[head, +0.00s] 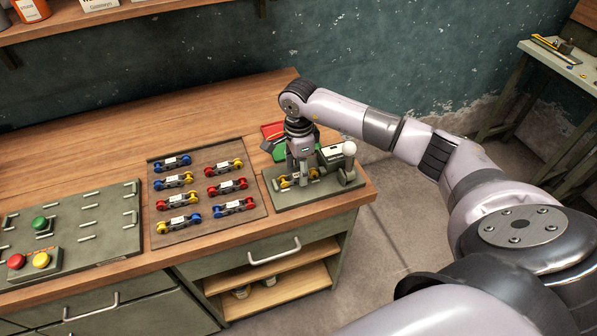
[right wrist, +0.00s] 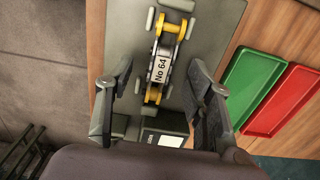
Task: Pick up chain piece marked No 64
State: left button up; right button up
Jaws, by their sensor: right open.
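The chain piece marked No 64 (right wrist: 160,67) has yellow end rollers, dark links and a white label. It lies on a grey-green plate (right wrist: 207,40) in the right wrist view. In the head view only part of this chain piece (head: 286,182) shows beside my gripper. My right gripper (right wrist: 158,105) is open, with one finger on each side of the piece's lower part. I cannot tell whether the fingers touch it. In the head view the right gripper (head: 303,180) points down over the plate at the bench's right end. My left gripper is out of view.
A brown board (head: 208,214) holds several chain pieces with blue, yellow and red ends. A green tray (right wrist: 250,85) and a red tray (right wrist: 284,100) lie beside the plate. A panel (head: 100,240) with a green button, plus red and yellow buttons, is at left.

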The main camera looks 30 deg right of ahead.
jog(key=shift+f, duration=0.95)
grip_shut()
